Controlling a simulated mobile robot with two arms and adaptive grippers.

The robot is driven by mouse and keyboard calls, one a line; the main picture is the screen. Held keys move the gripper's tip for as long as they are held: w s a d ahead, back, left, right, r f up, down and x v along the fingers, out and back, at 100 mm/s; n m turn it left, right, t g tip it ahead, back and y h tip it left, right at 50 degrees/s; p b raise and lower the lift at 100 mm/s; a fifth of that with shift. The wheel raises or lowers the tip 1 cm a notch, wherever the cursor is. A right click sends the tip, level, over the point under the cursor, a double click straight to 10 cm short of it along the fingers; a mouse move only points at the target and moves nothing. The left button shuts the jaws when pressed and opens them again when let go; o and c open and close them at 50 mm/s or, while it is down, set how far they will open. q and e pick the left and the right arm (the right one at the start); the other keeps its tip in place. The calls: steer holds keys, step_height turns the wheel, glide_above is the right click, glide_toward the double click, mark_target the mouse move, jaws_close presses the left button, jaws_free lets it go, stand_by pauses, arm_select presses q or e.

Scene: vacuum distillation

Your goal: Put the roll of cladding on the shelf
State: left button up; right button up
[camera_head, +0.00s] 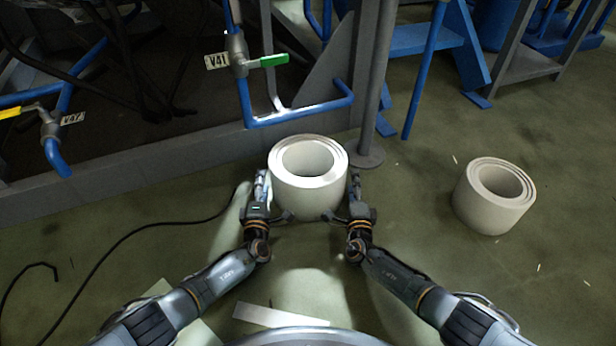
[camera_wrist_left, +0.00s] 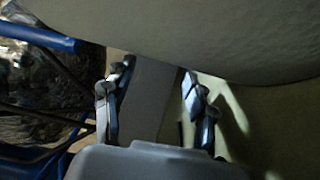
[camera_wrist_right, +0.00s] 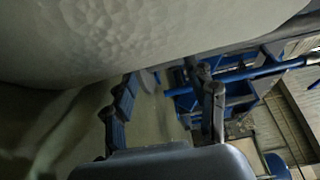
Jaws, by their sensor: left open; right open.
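A white, thick-walled roll of cladding (camera_head: 310,195) stands upright on the floor in the middle of the head view, its round hole facing up. My left gripper (camera_head: 271,198) is open at the roll's left side, and my right gripper (camera_head: 343,198) is open at its right side. The roll's pale wall fills the upper part of the left wrist view (camera_wrist_left: 235,40) and the right wrist view (camera_wrist_right: 140,40). Both grippers' fingers are spread with nothing between them. Whether they touch the roll I cannot tell. I cannot identify the shelf for certain.
A second similar roll (camera_head: 488,212) stands on the floor at the right. A grey post (camera_head: 375,85) with a round foot rises behind the first roll. Blue pipes with a green-handled valve (camera_head: 240,62) stand behind. A dark cable (camera_head: 130,235) lies at the left. Floor between the rolls is clear.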

arm_select(q)
steer(key=shift+w, duration=1.2)
arm_select(e)
steer(key=shift+w, duration=1.2)
arm_select(q)
steer(key=shift+d, duration=0.75)
arm_select(e)
steer(key=shift+a, duration=0.75)
